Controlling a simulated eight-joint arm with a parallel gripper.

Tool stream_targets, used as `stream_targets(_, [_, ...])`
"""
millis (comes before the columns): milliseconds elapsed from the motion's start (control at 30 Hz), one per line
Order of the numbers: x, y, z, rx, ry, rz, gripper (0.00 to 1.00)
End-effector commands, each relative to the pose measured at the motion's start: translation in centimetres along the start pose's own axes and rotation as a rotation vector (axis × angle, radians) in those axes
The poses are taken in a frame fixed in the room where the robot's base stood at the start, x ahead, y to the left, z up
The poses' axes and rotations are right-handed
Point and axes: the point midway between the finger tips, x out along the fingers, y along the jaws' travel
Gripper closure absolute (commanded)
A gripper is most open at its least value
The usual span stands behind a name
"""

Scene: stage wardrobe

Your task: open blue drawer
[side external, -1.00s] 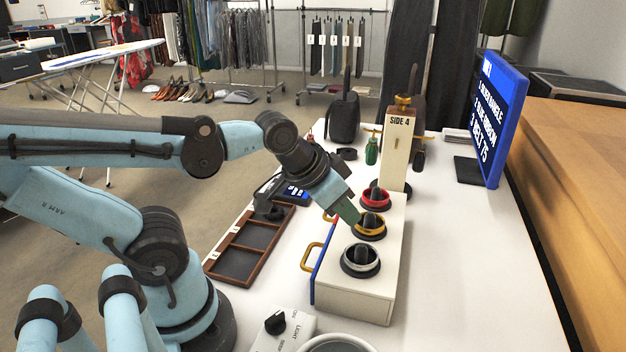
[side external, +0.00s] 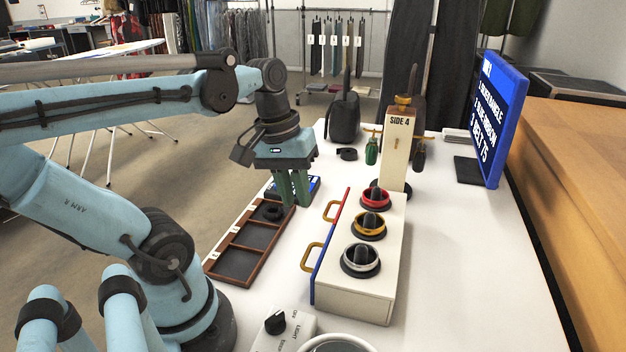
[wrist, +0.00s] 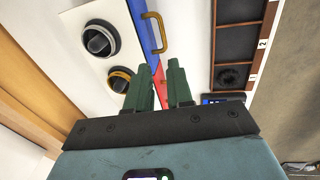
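The blue drawer front (side external: 321,267) is on the left face of a cream cabinet (side external: 351,304); it looks flush with the cabinet. Its gold handle (side external: 311,259) sticks out to the left. In the wrist view the blue front (wrist: 139,18) and its handle (wrist: 157,34) are at top centre. Beside it is a red drawer front (side external: 341,208) with its own gold handle (side external: 331,211). My gripper (side external: 293,204) points down with green fingers, left of and behind the blue handle and apart from it. In the wrist view its fingers (wrist: 160,80) are spread with nothing between them.
Silver (side external: 361,259), gold (side external: 369,226) and red (side external: 376,196) bangles sit on dark stands on the cabinet. A brown compartment tray (side external: 232,262) lies to the left, with a dark round item (side external: 272,212). White table lies between tray and cabinet.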

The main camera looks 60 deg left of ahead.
Motion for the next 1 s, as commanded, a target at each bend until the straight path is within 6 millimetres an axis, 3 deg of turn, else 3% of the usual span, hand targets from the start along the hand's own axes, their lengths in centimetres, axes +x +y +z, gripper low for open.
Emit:
stream_targets(100, [-0.3,-0.5,0.3,-0.064,-0.039,-0.005,0.79])
stream_targets(267, [0.9,-0.5,0.3,-0.064,-0.041,-0.005,0.79])
stream_targets(1000, [9.1,-0.5,0.7,-0.06,-0.039,-0.006,0.79])
